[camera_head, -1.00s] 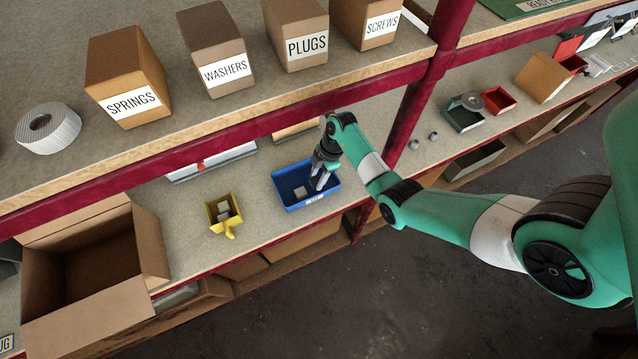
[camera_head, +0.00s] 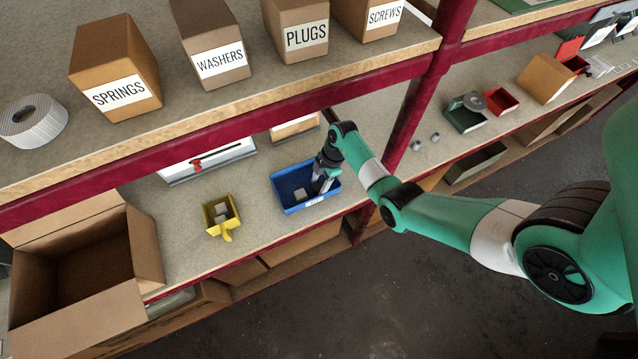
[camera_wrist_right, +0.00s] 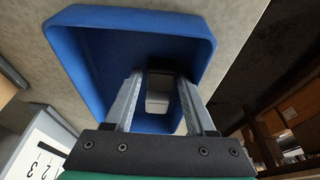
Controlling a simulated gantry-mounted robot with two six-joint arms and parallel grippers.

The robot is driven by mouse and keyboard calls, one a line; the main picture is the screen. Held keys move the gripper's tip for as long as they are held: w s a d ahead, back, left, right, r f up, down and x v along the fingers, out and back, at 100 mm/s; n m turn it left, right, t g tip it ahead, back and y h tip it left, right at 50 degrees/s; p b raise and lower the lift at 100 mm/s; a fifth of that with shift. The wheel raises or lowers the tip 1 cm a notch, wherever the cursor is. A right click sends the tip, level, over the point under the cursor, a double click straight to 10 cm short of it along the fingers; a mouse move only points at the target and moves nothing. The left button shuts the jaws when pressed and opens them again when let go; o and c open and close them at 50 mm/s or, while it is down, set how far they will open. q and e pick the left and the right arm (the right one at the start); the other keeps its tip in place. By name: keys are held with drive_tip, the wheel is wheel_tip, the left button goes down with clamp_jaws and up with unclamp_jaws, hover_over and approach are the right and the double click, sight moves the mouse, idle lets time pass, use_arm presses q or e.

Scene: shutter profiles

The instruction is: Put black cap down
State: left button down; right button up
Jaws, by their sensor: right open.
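The blue bin (camera_head: 283,198) stands on the lower shelf, and its wall also shows in the right wrist view (camera_wrist_right: 75,60). My right gripper (camera_head: 322,187) reaches down into its right side, jaws open. In the right wrist view the two fingers of the gripper (camera_wrist_right: 160,84) point into the bin. A dark piece, possibly the black cap (camera_wrist_right: 160,75), shows between the fingertips; I cannot tell whether it touches them or the bin floor. A light grey block (camera_wrist_right: 157,103) shows beside it; a grey block (camera_head: 299,193) also lies in the bin in the head view. My left gripper is out of view.
A yellow bin (camera_head: 218,205) with grey pieces stands left of the blue bin. A large open cardboard box (camera_head: 150,240) is farther left. Bare shelf (camera_head: 262,222) lies between the bins.

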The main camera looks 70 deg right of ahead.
drive_tip(key=p+v, duration=0.5)
drive_tip(key=v, duration=0.7)
drive_tip(key=shift+r, duration=0.1)
